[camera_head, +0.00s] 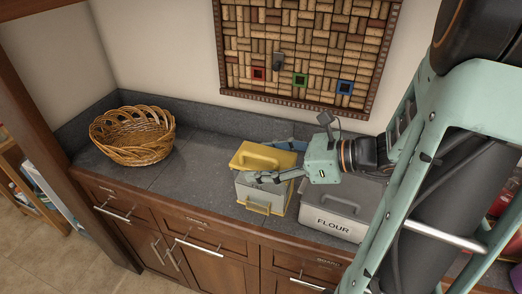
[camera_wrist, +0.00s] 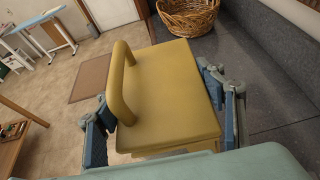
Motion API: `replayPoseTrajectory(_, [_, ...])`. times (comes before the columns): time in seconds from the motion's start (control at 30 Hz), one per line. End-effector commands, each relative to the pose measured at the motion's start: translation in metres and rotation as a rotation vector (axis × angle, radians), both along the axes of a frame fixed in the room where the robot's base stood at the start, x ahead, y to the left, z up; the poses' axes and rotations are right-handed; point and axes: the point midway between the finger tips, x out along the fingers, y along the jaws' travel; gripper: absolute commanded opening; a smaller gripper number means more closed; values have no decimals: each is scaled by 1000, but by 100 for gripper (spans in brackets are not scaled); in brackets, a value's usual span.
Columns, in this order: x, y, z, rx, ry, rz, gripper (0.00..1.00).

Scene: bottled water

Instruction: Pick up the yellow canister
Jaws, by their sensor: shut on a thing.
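In the wrist view, the yellow lid (camera_wrist: 172,95) fills the middle, between the two blue-padded fingers of my gripper (camera_wrist: 160,118). The lower body is hidden there.
The grey counter (camera_head: 195,183) is clear between basket and canister. A cork board (camera_head: 310,45) hangs behind.

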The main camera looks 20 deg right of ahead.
Motion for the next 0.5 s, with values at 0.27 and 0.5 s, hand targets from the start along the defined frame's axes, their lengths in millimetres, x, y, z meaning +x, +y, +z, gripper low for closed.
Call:
replayPoseTrajectory(0.27, [-21,2,13,2,-2,0,6])
replayPoseTrajectory(0.5, [-31,2,16,1,-2,0,6])
